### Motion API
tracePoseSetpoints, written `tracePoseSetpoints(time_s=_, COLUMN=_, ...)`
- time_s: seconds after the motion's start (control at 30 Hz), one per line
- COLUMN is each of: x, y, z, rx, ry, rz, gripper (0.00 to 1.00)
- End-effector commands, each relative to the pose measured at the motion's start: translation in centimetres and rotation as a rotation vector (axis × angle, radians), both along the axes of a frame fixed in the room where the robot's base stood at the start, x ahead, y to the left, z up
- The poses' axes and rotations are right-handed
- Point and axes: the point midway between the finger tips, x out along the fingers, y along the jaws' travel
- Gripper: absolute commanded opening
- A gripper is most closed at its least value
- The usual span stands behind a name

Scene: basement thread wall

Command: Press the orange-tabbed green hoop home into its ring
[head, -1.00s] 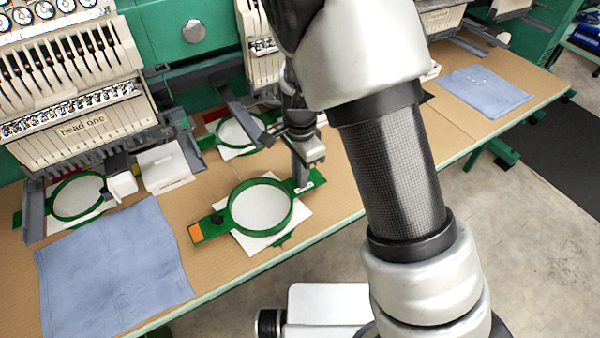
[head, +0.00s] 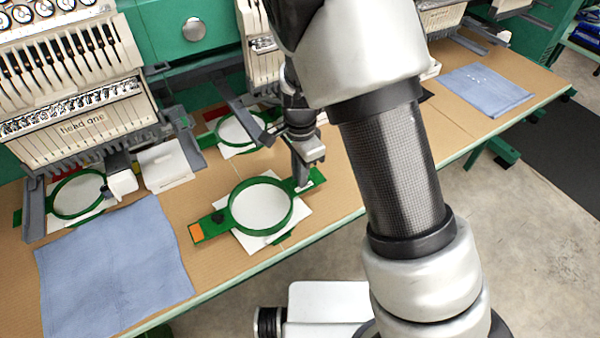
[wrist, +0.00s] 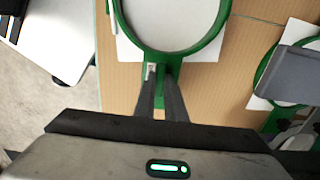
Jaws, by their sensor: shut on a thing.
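The orange-tabbed green hoop (head: 234,207) lies over a white sheet near the front edge of the bench, with its orange tab (head: 196,231) at its left end. White material fills its round opening. My gripper (head: 304,180) is shut on the hoop's right arm, opposite the orange tab. In the wrist view the fingers (wrist: 162,88) close on the green arm just below the round hoop (wrist: 222,22). The hoop looks about level. Whether it touches the bench, and how it sits against its ring, I cannot tell.
Another green hoop (head: 240,147) lies behind, and one (head: 52,196) sits at the left under the machine head (head: 80,120). Blue folded cloths lie at the left (head: 115,265) and far right (head: 485,88). Bare bench (head: 350,170) shows right of the gripper.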

Motion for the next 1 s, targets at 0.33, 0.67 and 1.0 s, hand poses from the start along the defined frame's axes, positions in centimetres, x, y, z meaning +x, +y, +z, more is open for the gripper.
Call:
tracePoseSetpoints(time_s=0.33, x=-0.01, y=0.0, z=-0.79, rx=-0.001, ry=-0.001, rz=0.0, gripper=0.0)
tracePoseSetpoints(time_s=0.67, x=0.0, y=-0.01, z=-0.65, rx=0.0, ry=0.0, rz=0.0, gripper=0.0)
tracePoseSetpoints(time_s=1.0, x=0.0, y=-0.04, z=-0.71, rx=0.0, ry=0.0, rz=0.0, gripper=0.0)
